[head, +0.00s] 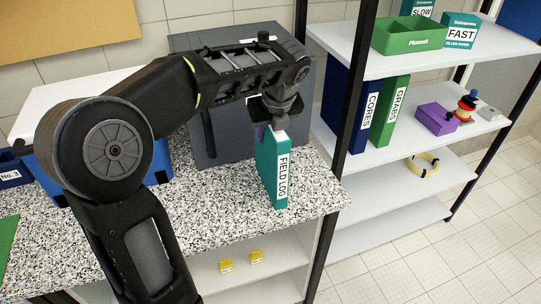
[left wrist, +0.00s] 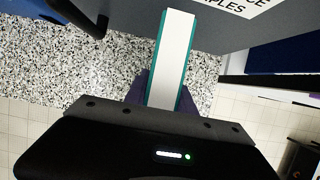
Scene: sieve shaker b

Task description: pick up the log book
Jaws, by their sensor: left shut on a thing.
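The log book (head: 273,171) is a teal book with a white "FIELD LOG" label on its spine. It is upright at the right end of the speckled counter (head: 225,211), in front of a grey cabinet. My left gripper (head: 267,126) comes down on it from above and is shut on its upper part. In the left wrist view the book's white page edge (left wrist: 176,60) runs up between the fingers (left wrist: 165,97). I cannot tell whether its base touches the counter. My right gripper is in neither view.
The grey cabinet (head: 222,138) stands close behind the book. A shelf rack to the right holds a blue "CORES" binder (head: 363,115), a green "GRASS" binder (head: 390,113) and a purple box (head: 436,118). A black post (head: 340,130) rises near the counter's right end.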

